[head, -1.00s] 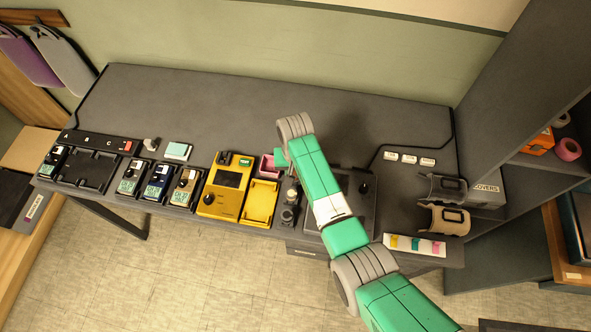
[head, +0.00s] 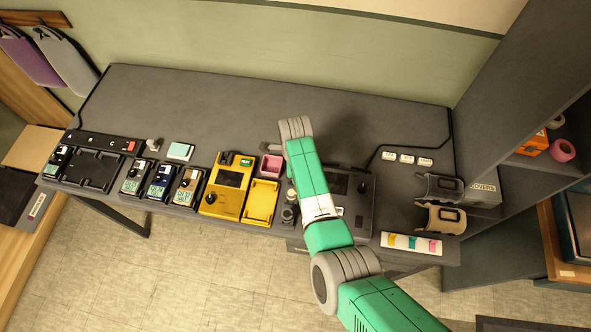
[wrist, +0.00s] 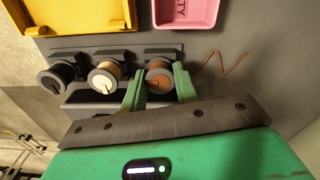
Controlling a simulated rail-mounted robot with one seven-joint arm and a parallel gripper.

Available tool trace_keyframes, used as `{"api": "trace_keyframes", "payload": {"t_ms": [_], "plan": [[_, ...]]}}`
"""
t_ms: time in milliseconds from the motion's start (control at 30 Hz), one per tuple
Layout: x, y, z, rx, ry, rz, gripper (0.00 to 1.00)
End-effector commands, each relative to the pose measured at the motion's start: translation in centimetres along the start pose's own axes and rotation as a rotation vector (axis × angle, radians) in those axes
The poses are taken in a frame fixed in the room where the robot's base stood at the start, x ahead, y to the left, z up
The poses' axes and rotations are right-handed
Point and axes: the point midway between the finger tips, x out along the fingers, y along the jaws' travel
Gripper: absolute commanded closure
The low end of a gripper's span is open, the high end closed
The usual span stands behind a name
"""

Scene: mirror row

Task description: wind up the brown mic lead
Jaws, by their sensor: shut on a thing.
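In the wrist view three reels sit in a row on a dark holder: a black reel (wrist: 60,76), a tan reel (wrist: 105,75) and a brown reel (wrist: 159,77). The brown mic lead's loose end (wrist: 226,63) lies in a zigzag on the bench to the right of the brown reel. My gripper (wrist: 160,80) has its green fingers on either side of the brown reel's front and is shut on it. In the head view my arm hides the gripper and most of the reels.
A pink tray (wrist: 186,12) stands behind the brown reel. A yellow tray (head: 260,200) and yellow device (head: 226,190) stand to the left. A dark unit (head: 353,190) lies right of the reels, partly under my arm. The back of the bench (head: 220,110) is clear.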

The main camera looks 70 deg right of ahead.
Motion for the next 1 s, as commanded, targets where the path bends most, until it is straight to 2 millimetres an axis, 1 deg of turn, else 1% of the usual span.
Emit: {"api": "trace_keyframes", "payload": {"t_ms": [200, 233, 333, 533, 567, 600, 1000], "plan": [[-0.01, -0.01, -0.01, 0.018, 0.001, 0.0, 0.92], [-0.01, -0.01, -0.01, 0.017, 0.0, 0.0, 0.65], [-0.01, -0.01, -0.01, 0.016, 0.0, 0.0, 0.45], [-0.01, 0.0, -0.01, 0.015, 0.0, 0.0, 0.45], [0.0, 0.0, -0.01, 0.015, 0.0, 0.0, 0.41], [0.0, 0.0, -0.01, 0.015, 0.0, 0.0, 0.34], [-0.01, 0.0, 0.0, 0.014, 0.0, 0.0, 0.34]]}}
